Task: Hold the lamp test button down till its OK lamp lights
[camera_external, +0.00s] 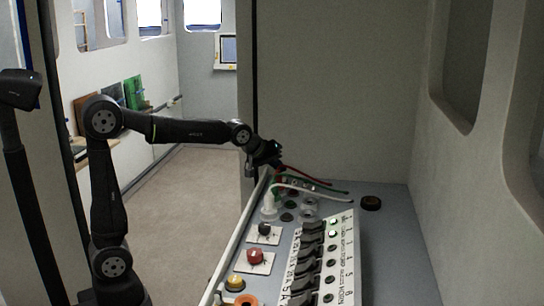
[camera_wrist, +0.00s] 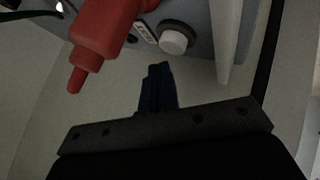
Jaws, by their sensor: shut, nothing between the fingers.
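My gripper (camera_external: 276,168) is at the far end of the console, low beside the coloured cables. In the wrist view my dark blue fingers (camera_wrist: 158,70) are shut with nothing between them. A round white button (camera_wrist: 174,41) with a grey collar stands on the panel just beyond the fingertips, a little to the right. The fingertips appear apart from it. A small label plate (camera_wrist: 145,33) sits beside it; its text is too small to read, so I cannot confirm it is the lamp test button. I cannot make out the OK lamp.
A large red plug-like part (camera_wrist: 100,38) hangs close at the left of my fingers. The console (camera_external: 385,250) carries switches, a red knob (camera_external: 255,256) and a yellow knob (camera_external: 235,283). A dark round piece (camera_external: 371,203) lies at right.

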